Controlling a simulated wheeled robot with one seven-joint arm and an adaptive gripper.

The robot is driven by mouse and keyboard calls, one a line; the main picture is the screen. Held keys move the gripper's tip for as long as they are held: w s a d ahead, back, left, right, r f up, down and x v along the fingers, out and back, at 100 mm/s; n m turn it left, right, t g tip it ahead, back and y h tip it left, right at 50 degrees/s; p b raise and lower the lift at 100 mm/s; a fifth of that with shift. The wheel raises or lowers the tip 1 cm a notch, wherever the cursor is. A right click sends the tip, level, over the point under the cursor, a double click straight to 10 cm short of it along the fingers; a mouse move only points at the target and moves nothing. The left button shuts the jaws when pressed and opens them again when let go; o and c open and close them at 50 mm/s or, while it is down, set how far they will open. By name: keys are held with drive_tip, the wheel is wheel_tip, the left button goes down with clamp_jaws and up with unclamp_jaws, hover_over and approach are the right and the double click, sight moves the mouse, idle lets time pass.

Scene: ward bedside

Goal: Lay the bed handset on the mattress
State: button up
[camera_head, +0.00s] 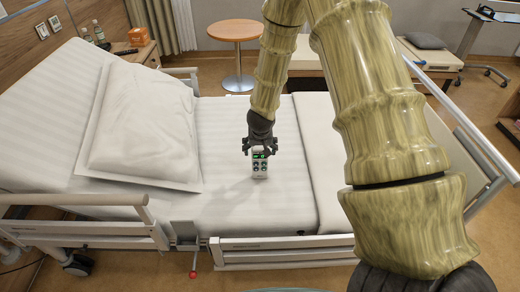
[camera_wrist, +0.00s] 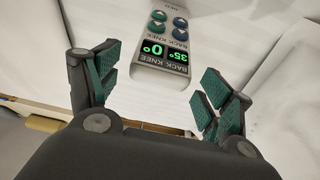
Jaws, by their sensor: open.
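The bed handset (camera_head: 260,166) is a pale grey remote with dark round buttons and a lit green display. In the head view it is on the mattress (camera_head: 222,140), between the pillow and the folded cover. Whether it lies fully flat or is tilted I cannot tell. My gripper (camera_head: 261,149) is just above its display end. In the wrist view my gripper (camera_wrist: 160,75) is open, with one finger on each side of the handset (camera_wrist: 168,50) and visible gaps between. The handset's far end is cut off by the frame's top.
A white pillow (camera_head: 143,125) lies left of the handset and a folded cover (camera_head: 330,150) lies to its right. A low bed rail (camera_head: 80,200) runs along the near left side. A round table (camera_head: 236,32) stands beyond the bed. Bare mattress surrounds the handset.

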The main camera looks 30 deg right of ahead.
drive_tip(key=v, duration=1.1)
drive_tip(key=s+a+f+n, duration=0.1)
drive_tip(key=s+a+f, duration=0.1)
drive_tip(key=s+f, duration=0.3)
drive_tip(key=s+a+f+n+g, duration=0.1)
drive_tip(key=s+a+f, duration=0.1)
drive_tip(key=s+f, duration=0.4)
drive_tip(key=s+a+f+n+g, duration=0.1)
drive_tip(key=s+a+f, duration=0.2)
drive_tip(key=s+f, duration=0.2)
drive_tip(key=shift+s+f+n, duration=0.15)
drive_tip(key=shift+f, duration=0.75)
drive_tip(key=shift+s+f+n, duration=0.1)
drive_tip(key=shift+f+n, duration=0.05)
drive_tip(key=shift+f, duration=0.7)
drive_tip(key=s+a+f+n+g+y, duration=0.1)
drive_tip(key=s+a+f, duration=0.3)
drive_tip(key=s, duration=0.5)
drive_tip(key=s+a+f+n+y, duration=0.1)
drive_tip(key=s+a+f, duration=0.4)
drive_tip(key=s, duration=0.5)
drive_tip(key=shift+a+f+g, duration=0.2)
drive_tip(key=shift+a+g, duration=0.2)
drive_tip(key=shift+a, duration=0.6)
